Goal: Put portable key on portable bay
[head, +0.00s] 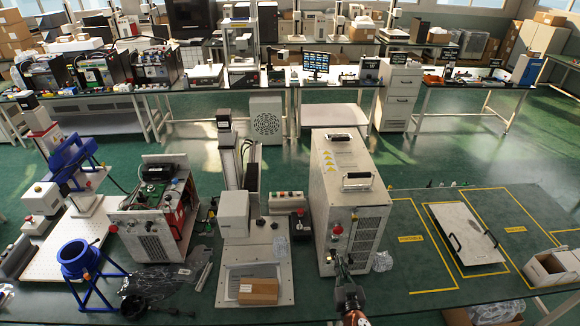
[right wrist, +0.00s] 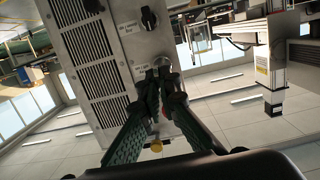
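My right gripper (head: 345,272) is at the lower front of the white cabinet (head: 345,165), which has two handles on top. In the right wrist view my right gripper (right wrist: 161,88) has its fingertips close together, right at the grey control panel (right wrist: 118,50) of a cabinet. The tips hide what lies between them, so I cannot tell whether they hold a key. No key can be made out clearly in either view. No label that I can read marks a portable bay. My left gripper is not in view.
A black knob (right wrist: 149,19) and a yellow knob (right wrist: 156,146) are near the fingers. A white instrument (head: 234,213) and an open-sided unit (head: 155,215) stand left of the cabinet. A flat panel with handles (head: 463,233) lies in yellow-marked space at right.

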